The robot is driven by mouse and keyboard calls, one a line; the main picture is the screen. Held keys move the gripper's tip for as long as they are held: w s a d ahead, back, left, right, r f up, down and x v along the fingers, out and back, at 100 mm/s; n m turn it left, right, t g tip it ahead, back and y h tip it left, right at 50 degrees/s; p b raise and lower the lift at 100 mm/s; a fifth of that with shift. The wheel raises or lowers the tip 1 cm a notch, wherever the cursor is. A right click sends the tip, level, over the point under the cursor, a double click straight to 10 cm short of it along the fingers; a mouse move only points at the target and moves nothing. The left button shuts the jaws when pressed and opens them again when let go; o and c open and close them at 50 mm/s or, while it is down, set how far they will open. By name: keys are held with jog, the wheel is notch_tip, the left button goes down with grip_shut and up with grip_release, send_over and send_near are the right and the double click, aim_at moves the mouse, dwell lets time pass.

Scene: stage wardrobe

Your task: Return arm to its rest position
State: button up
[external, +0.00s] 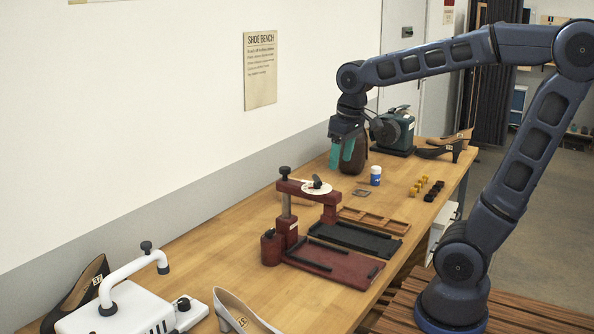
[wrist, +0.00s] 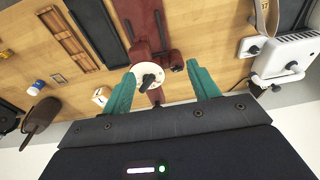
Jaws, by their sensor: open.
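My arm (external: 520,165) reaches over the shoe bench from the right, its elbow bent high. My gripper (external: 346,154) points down above the far half of the bench, in front of a dark brown rounded object. In the wrist view my gripper (wrist: 162,85) shows two teal fingers spread apart with nothing held between them. Beyond the fingertips lies the red press (wrist: 157,52) with a round white dial (wrist: 150,75) and a dark knob. The red press also stands mid-bench in the external view (external: 334,262). No rest position is marked in either view.
The wooden bench (external: 230,250) runs along a white wall. A white machine (external: 118,308) and shoes stand at the near left. A black tray (external: 355,240), a wooden rack (external: 375,221), a blue-and-white jar (external: 376,175), small dark pieces and a green machine (external: 393,132) stand farther along.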

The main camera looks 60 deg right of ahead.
jog(key=s+f+t, duration=0.1)
jog(key=s+t, duration=0.1)
jog(key=s, duration=0.9)
jog(key=shift+d+f+t, duration=0.35)
jog(key=shift+d+t, duration=0.05)
jog(key=shift+d, duration=0.05)
dwell(2.1)
